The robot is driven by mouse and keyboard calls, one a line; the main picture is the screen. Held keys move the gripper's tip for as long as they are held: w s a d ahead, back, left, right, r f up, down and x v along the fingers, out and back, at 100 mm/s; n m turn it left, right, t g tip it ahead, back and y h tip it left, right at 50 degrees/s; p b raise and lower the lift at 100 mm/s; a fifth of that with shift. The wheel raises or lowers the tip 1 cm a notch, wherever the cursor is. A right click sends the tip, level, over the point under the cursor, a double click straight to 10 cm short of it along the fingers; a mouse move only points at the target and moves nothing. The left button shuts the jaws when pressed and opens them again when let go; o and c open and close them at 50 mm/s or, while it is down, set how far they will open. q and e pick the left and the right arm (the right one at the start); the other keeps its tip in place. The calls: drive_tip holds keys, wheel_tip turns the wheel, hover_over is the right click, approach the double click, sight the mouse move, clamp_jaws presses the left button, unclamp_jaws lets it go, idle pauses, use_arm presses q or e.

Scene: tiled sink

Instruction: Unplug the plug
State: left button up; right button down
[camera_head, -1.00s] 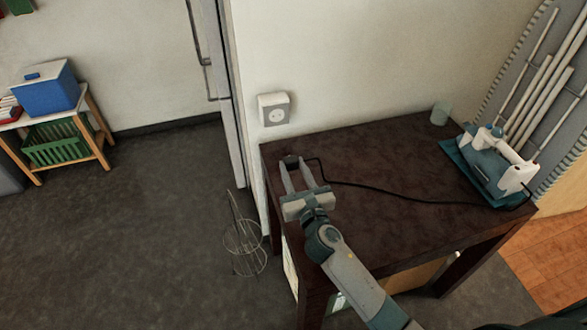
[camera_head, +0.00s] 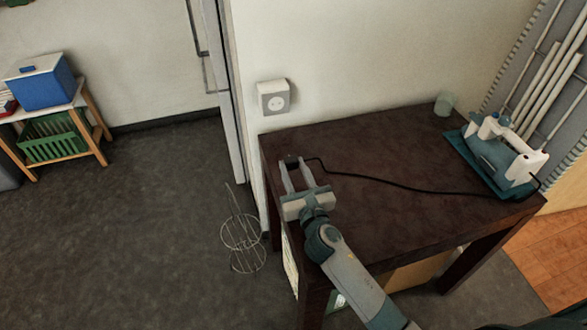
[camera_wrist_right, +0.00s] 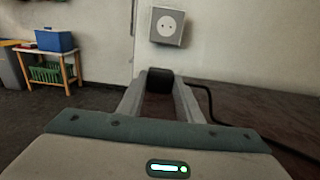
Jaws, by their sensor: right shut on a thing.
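My right gripper (camera_head: 293,166) is shut on a black plug (camera_wrist_right: 160,80), which sits between its fingertips. In the head view the plug (camera_head: 291,160) is over the left end of the dark table, apart from the wall socket. The white socket (camera_head: 273,97) is on the wall behind the table's left back corner, and its two holes show empty. It also shows in the right wrist view (camera_wrist_right: 167,26). A black cord (camera_head: 400,187) runs from the plug across the table to a white and teal appliance (camera_head: 507,155). My left gripper is not in view.
The dark brown table (camera_head: 370,145) is mostly bare. A pale cup (camera_head: 445,103) stands at its back right. A wire rack (camera_head: 242,240) stands on the floor left of the table. A shelf with a blue box (camera_head: 40,82) is at far left.

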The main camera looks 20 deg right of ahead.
drive_tip(key=c, duration=1.2)
unclamp_jaws()
drive_tip(key=shift+s, duration=0.1)
drive_tip(key=s, duration=0.5)
drive_tip(key=s+b, duration=0.1)
drive_tip(key=s, duration=1)
drive_tip(key=shift+d+f+b, duration=0.1)
drive_tip(key=shift+d+b, duration=0.2)
drive_tip(key=shift+s, duration=0.6)
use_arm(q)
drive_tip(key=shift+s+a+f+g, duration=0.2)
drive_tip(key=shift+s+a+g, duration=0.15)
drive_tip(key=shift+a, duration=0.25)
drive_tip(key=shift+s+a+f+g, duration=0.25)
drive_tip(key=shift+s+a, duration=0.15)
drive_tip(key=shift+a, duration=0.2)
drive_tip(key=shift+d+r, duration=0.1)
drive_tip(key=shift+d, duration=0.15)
